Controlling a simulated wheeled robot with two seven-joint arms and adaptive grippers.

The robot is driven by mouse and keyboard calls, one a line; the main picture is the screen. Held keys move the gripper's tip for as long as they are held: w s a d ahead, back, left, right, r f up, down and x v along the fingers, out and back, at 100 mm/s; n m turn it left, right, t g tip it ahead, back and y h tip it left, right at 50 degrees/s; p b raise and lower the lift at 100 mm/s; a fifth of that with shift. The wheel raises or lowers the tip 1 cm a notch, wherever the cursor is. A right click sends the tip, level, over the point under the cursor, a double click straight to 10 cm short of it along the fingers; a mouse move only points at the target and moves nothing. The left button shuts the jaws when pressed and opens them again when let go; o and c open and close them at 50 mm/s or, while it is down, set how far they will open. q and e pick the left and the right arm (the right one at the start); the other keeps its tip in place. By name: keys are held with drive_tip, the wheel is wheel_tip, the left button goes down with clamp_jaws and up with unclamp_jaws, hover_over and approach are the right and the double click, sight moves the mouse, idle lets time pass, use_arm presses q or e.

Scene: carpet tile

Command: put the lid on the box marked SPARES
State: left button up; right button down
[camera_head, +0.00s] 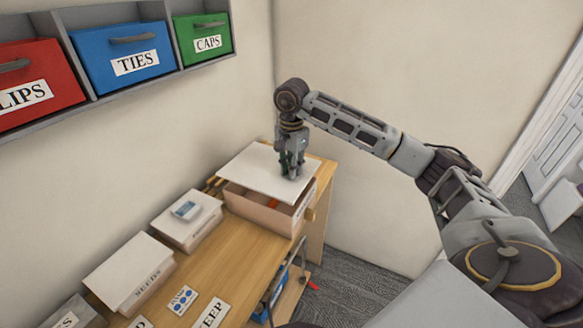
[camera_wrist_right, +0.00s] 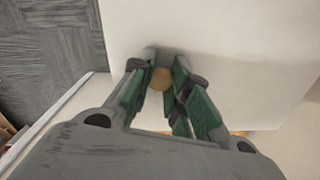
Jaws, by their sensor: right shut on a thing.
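A white lid (camera_head: 252,168) with a round tan knob (camera_wrist_right: 161,78) is in my right gripper (camera_head: 291,166). The gripper's green fingers are closed around the knob; the fingertips also show in the right wrist view (camera_wrist_right: 163,80). The lid is above an open tan box (camera_head: 262,212) at the far right end of the bench. A gap shows between the lid and the box's near rim, with something red inside. The label on the box's right side (camera_head: 304,208) is too oblique to read. The lid hides the box's back. My left gripper is not in view.
Lidded boxes (camera_head: 130,272) and (camera_head: 187,220) stand along the wall on the wooden bench (camera_head: 232,262); a small blue-and-white item lies on the farther one. Label cards lie at the front. A shelf holds red, blue and green bins (camera_head: 122,52) above. Carpet lies right of the bench.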

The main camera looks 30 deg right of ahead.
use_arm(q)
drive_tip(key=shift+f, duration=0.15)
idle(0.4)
use_arm(e)
drive_tip(key=shift+f+b, duration=1.4)
drive_tip(key=shift+f, duration=0.35)
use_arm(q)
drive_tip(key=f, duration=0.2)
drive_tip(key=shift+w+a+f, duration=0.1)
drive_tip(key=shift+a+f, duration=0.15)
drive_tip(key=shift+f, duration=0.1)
use_arm(e)
drive_tip(key=shift+f, duration=0.15)
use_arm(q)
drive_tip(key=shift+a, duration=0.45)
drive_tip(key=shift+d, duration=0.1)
use_arm(e)
drive_tip(key=shift+f+b, duration=0.25)
drive_tip(key=shift+b, duration=0.05)
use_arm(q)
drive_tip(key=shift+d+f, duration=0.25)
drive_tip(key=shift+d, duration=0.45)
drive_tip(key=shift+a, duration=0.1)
